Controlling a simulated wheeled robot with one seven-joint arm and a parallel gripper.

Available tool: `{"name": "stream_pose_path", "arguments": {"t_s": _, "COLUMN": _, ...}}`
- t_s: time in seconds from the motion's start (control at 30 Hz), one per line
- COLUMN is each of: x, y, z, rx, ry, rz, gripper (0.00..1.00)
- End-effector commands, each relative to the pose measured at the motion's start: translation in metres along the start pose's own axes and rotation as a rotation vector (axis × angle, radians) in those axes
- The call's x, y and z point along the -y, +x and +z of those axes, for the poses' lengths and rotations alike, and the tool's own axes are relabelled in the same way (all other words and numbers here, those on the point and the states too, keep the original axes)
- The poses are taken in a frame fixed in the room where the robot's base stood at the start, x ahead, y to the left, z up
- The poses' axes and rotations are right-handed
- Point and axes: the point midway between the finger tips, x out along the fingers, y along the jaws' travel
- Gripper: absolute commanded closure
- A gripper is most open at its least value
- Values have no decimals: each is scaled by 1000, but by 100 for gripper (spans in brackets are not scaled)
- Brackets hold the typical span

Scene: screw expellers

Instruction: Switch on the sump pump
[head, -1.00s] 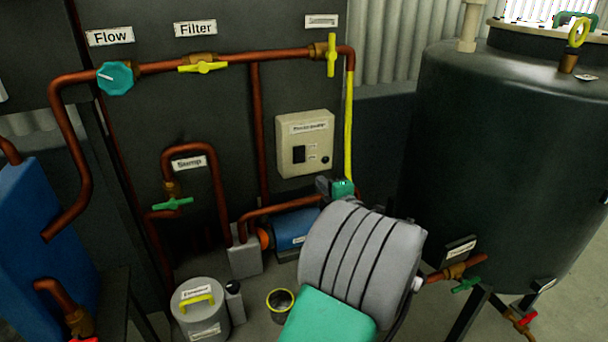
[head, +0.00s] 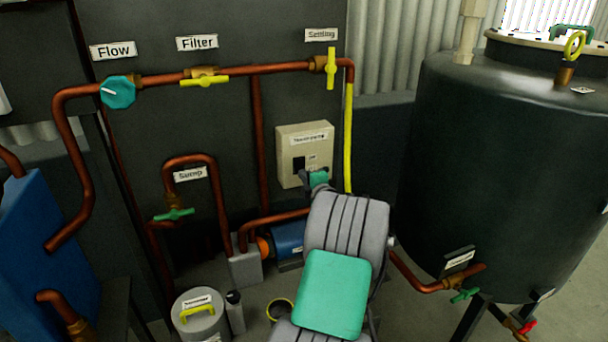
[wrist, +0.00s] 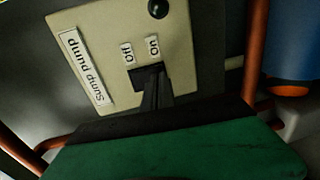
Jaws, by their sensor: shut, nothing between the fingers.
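The beige switch box (head: 290,135) labelled for the sump pump hangs on the dark panel; it also fills the upper middle of the wrist view (wrist: 105,40). Its black rocker switch (head: 298,163) sits beside the "On" and "Off" labels. In the wrist view the switch (wrist: 146,73) is partly hidden by my fingers. A round lamp or button (wrist: 158,8) on the box looks dark. My gripper (head: 308,178) is shut and empty, with its tips right at the switch, low on the box. I cannot tell whether they touch, or which way the rocker is tipped.
Copper pipes (head: 258,140) and a yellow pipe (head: 348,140) run close around the box. The blue pump (head: 288,238) sits below, partly behind my arm. A large dark tank (head: 490,170) stands at the right. A grey lidded canister (head: 195,322) stands on the floor.

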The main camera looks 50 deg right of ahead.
Motion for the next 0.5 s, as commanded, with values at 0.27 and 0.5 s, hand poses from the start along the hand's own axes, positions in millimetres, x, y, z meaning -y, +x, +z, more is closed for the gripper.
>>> {"name": "stream_pose_path", "arguments": {"t_s": 0.27, "x": 0, "y": 7, "z": 0, "rx": 0, "ry": 1, "rz": 1, "gripper": 100}}
{"name": "stream_pose_path", "arguments": {"t_s": 0.5, "x": 4, "y": 8, "z": 0, "rx": 0, "ry": 0, "rz": 9, "gripper": 100}}
